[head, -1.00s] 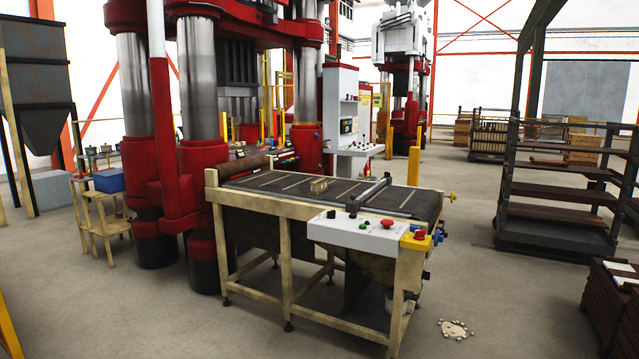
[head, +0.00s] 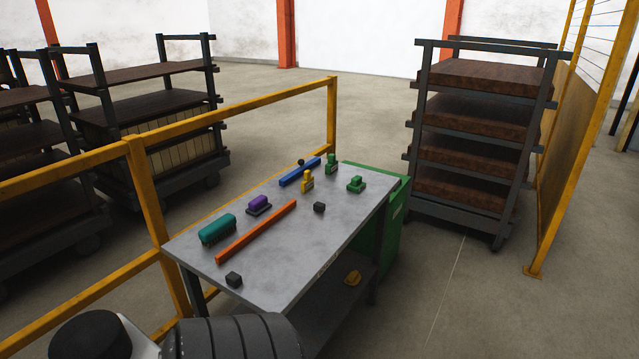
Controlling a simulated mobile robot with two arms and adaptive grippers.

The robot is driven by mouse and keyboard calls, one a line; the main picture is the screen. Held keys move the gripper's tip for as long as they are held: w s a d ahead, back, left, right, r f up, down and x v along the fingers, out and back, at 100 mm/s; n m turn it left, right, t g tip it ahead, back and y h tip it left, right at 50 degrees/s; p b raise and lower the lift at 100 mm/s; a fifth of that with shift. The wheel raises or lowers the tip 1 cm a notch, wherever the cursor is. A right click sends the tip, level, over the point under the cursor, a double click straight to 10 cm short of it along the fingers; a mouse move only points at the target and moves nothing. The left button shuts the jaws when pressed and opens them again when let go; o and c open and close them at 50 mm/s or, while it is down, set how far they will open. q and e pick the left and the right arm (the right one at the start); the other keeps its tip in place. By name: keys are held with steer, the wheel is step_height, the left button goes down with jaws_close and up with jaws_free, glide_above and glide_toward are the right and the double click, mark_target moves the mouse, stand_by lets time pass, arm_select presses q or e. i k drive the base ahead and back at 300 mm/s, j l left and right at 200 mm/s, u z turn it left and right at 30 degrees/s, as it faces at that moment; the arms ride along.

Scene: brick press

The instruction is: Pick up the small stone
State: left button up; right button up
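Several small dark lumps lie on a grey metal table (head: 272,258). One dark block (head: 234,280) is at the near left corner, one (head: 319,207) is near the middle right, and a rounder one (head: 301,162) is at the far edge by a blue bar. A tan lump (head: 352,278) sits on the lower shelf under the tabletop. I cannot tell which of these is the small stone. Neither gripper shows in the head view.
The table also holds a teal brush (head: 217,230), an orange bar (head: 257,231), a purple-topped block (head: 259,203) and small yellow and green tools. A yellow rail (head: 240,112) runs behind it. A loaded rack (head: 472,135) stands right of it. Floor at right is open.

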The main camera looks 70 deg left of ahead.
mark_target(357, 186)
steer(key=u, duration=1.9)
steer(key=i+l+u, duration=0.15)
steer(key=i+l, duration=0.15)
steer(key=i+l+u, duration=0.15)
steer(key=i+l, duration=0.2)
steer(key=i+l+u, duration=0.15)
steer(key=i+l, duration=0.2)
steer(key=i+l+u, duration=0.15)
steer(key=l, duration=0.4)
steer(key=i+l+u, duration=0.15)
steer(key=i+l, duration=0.2)
steer(key=l, duration=0.1)
